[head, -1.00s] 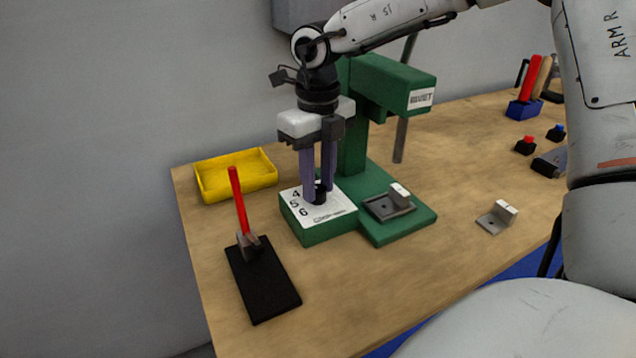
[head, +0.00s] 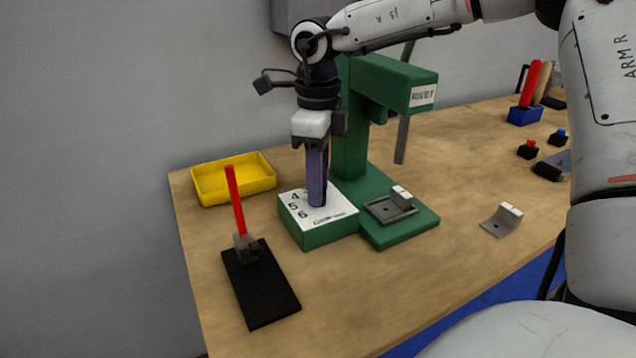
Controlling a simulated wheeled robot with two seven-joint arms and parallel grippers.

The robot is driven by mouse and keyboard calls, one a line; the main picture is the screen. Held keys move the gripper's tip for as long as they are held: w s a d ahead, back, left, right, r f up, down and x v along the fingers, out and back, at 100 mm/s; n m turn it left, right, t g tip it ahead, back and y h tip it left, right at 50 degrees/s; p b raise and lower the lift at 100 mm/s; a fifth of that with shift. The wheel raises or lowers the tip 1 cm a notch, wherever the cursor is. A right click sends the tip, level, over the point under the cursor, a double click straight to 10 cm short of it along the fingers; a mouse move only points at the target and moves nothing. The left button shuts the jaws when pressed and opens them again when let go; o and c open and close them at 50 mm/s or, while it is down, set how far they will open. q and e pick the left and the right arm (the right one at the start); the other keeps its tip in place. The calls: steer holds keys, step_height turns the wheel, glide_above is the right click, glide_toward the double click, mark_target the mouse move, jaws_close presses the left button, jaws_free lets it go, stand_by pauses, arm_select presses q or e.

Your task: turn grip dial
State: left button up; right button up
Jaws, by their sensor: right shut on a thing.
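The grip dial box is a green block with a white top (head: 340,209), printed with the numbers 4, 5 and 6, standing in front of the green riveter's column. My right gripper (head: 317,200) points straight down over the white top. Its purple fingers are shut on the dial knob, which they hide almost wholly. I see the fingers nearly edge-on, one in front of the other. The dial's pointer position cannot be seen. My left gripper is not in view.
The green riveter (head: 378,85) stands right behind the box, its base holding a grey bracket (head: 391,207). A yellow tray (head: 234,180) and a red-handled clamp on a black plate (head: 260,283) are at left. Another bracket (head: 501,220) lies at right.

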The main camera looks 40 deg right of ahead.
stand_by(0.4)
steer(key=o, duration=1.1)
steer(key=shift+c, duration=0.2)
step_height(320, 180, up, 10)
steer(key=shift+r, duration=0.2)
